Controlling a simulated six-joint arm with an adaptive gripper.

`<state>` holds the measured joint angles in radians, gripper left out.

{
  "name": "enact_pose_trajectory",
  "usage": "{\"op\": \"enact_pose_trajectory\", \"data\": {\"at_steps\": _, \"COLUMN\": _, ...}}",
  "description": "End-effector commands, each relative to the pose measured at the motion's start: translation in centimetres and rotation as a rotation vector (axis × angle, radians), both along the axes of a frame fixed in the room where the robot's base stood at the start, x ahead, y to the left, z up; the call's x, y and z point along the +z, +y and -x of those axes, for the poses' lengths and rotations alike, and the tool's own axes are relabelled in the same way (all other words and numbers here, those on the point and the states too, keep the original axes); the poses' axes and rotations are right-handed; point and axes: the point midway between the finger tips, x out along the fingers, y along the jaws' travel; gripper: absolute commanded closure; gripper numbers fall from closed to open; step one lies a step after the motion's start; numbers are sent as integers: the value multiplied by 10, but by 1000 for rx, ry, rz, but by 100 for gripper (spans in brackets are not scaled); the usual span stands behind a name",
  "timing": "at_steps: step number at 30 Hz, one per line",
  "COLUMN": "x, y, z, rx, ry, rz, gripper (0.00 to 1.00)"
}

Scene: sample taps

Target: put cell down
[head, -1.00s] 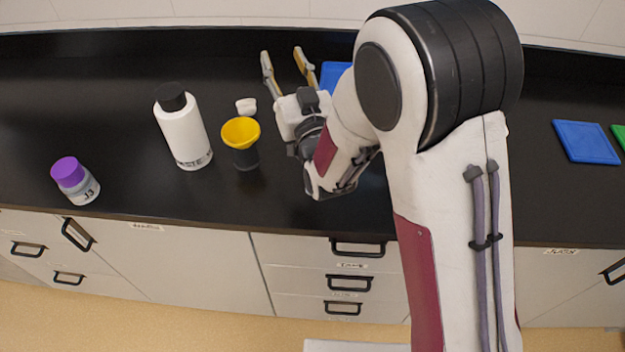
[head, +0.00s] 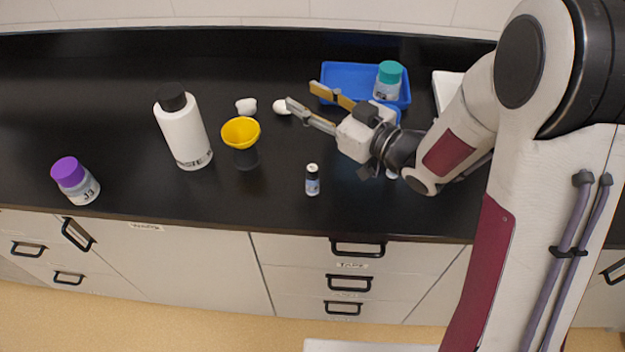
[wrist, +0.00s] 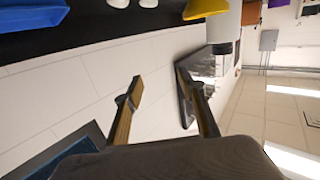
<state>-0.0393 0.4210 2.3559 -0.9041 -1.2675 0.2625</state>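My gripper (head: 303,96) is open above the counter, pointing left in the head view, in front of the blue tray. In the wrist view, its two fingers (wrist: 160,84) stand apart with nothing visible between them. I cannot pick out a cell for certain. A small dark vial with a white top (head: 312,180) stands upright on the counter, below my gripper in the picture. A small pale object (head: 392,172) shows partly under my arm, mostly hidden. A white rounded piece (head: 281,107) lies by one fingertip; I cannot tell if they touch.
A blue tray (head: 340,72) holds a teal-lidded jar (head: 388,84). A yellow funnel (head: 241,132) sits on a dark cup. A white bottle (head: 184,132) and a purple-lidded jar (head: 76,182) stand left. Another white piece (head: 246,106) lies behind the funnel.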

Motion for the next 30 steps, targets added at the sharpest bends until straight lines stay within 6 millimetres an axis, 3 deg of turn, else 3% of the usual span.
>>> {"op": "enact_pose_trajectory", "data": {"at_steps": 15, "x": -44, "y": -54, "z": 71, "rx": 196, "ry": 119, "rz": 178, "gripper": 60}}
{"op": "enact_pose_trajectory", "data": {"at_steps": 30, "x": -73, "y": -83, "z": 112, "rx": 284, "ry": 189, "rz": 268, "gripper": 60}}
